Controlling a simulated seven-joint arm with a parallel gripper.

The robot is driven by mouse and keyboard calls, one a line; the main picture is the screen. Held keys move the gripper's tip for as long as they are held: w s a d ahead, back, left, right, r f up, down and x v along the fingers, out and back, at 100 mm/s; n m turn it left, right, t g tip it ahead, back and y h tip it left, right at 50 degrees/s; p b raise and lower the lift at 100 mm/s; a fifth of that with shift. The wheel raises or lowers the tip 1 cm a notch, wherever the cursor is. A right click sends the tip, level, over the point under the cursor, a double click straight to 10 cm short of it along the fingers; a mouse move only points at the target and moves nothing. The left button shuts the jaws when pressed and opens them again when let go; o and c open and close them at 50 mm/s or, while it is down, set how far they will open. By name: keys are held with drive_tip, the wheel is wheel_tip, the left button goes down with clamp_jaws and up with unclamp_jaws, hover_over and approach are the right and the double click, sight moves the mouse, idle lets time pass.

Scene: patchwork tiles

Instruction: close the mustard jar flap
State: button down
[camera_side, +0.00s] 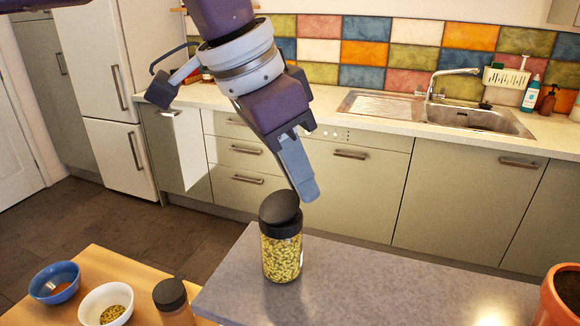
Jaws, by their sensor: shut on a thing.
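The mustard jar (282,256) is a clear jar with yellow-green contents. It stands upright on the grey counter (350,285), near its left end. Its black flap (278,206) is a round lid piece, raised and tilted above the dark collar. My gripper (306,192) comes down from above, with its grey fingers at the right edge of the flap. The fingers are shut on the flap; the exact contact is hard to see from this side.
A wooden surface (100,262) at lower left holds a blue bowl (42,285), a white bowl (86,300) and another dark-lidded jar (170,293). A terracotta pot (552,305) stands at far right. The counter between jar and pot is clear.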

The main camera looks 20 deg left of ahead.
drive_tip(key=shift+x, duration=1)
drive_tip(key=shift+w+d+f, duration=0.1)
drive_tip(key=shift+w, duration=0.1)
idle(0.7)
drive_tip(key=c, duration=1.4)
unclamp_jaws()
drive_tip(key=shift+o, duration=0.2)
